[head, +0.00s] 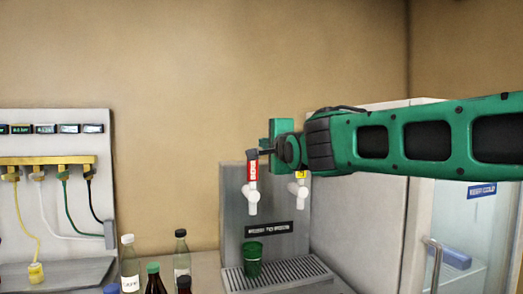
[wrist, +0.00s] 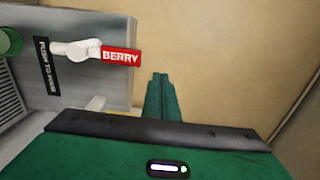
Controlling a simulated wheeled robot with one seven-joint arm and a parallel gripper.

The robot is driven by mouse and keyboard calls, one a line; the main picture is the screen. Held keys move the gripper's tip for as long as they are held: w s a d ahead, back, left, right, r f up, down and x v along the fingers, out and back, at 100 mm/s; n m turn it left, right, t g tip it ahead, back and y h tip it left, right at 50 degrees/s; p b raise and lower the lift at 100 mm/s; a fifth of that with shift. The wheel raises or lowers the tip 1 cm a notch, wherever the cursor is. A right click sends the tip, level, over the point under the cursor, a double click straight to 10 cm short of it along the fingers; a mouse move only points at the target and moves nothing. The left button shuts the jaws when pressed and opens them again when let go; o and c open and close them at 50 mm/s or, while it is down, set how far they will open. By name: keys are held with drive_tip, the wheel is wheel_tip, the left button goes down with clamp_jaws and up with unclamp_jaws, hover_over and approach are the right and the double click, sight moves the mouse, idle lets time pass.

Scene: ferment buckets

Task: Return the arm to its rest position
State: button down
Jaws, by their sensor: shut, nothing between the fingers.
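My arm reaches in from the right in the head view, with my gripper (head: 270,142) just above and beside the red-labelled tap (head: 252,174). In the wrist view the green fingers of my gripper (wrist: 161,82) are together and empty, with bare wall behind them. The tap's red "BERRY" label (wrist: 121,56) and white spout lie to the left of the fingers, apart from them in that view. Whether the gripper touches the tap is unclear in the head view.
A green cup (head: 252,258) stands on the dispenser's drip grate (head: 285,272). A yellow-labelled tap (head: 299,188) is partly under my arm. Several bottles (head: 130,262) stand left of the dispenser. A glass-doored fridge (head: 465,235) stands right. The wall above is clear.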

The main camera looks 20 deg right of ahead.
idle(0.6)
drive_tip(key=s+d+f+n+g+h, duration=0.1)
drive_tip(key=s+d+f+n+g, duration=0.15)
drive_tip(key=s+d+f, duration=0.45)
drive_tip(key=s+d+f+n+g+h, duration=0.1)
drive_tip(key=s+d+f+g, duration=0.2)
drive_tip(key=f, duration=0.6)
drive_tip(key=s+d+f+n+g+h, duration=0.1)
drive_tip(key=s+d+f+n+g, duration=0.2)
drive_tip(key=d+f, duration=0.45)
drive_tip(key=s+f+n+g+y, duration=0.1)
drive_tip(key=s+f+g, duration=0.4)
drive_tip(key=s, duration=0.9)
drive_tip(key=s+f+n+g+y, duration=0.2)
drive_tip(key=s+f+n+g, duration=0.2)
drive_tip(key=s+f, duration=0.8)
drive_tip(key=s, duration=0.3)
drive_tip(key=shift+s+a+g, duration=0.25)
drive_tip(key=shift+s+g, duration=0.05)
drive_tip(key=shift+g, duration=0.05)
drive_tip(key=shift+w+f, duration=0.25)
drive_tip(key=shift+w, duration=0.4)
